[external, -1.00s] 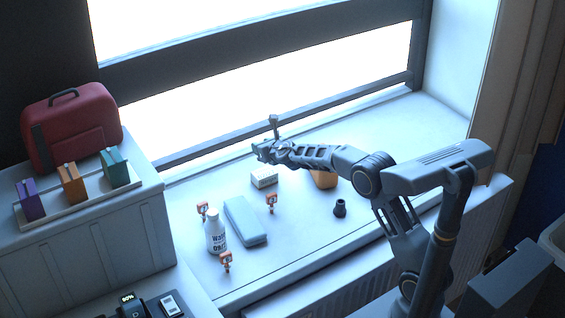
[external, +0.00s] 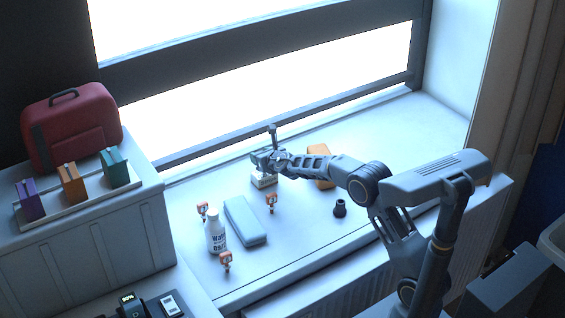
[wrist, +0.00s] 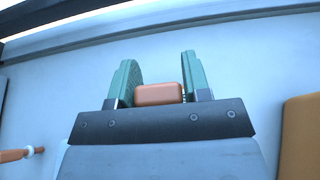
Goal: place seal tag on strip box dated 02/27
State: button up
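My gripper (external: 262,160) is over the small white box (external: 264,182) on the windowsill and hides part of its top. In the wrist view, its two green fingers (wrist: 158,78) stand on both sides of a salmon-orange block (wrist: 158,94), which fills the gap and looks gripped. I take the block to be the seal tag, but no print on it shows. Orange tag-like pieces stand on the sill at the left (external: 202,209), middle (external: 271,201) and front (external: 226,261). I cannot read a date on any box.
An orange box (external: 319,179) is close to the gripper's right. A blue-grey case (external: 245,221), white bottle (external: 216,234) and dark small piece (external: 340,208) stand on the sill. Purple (external: 30,200), orange (external: 72,184) and teal (external: 114,168) boxes stand by a red bag (external: 70,128).

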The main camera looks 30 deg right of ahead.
jog(key=o, duration=0.3)
jog(key=shift+r, duration=0.1)
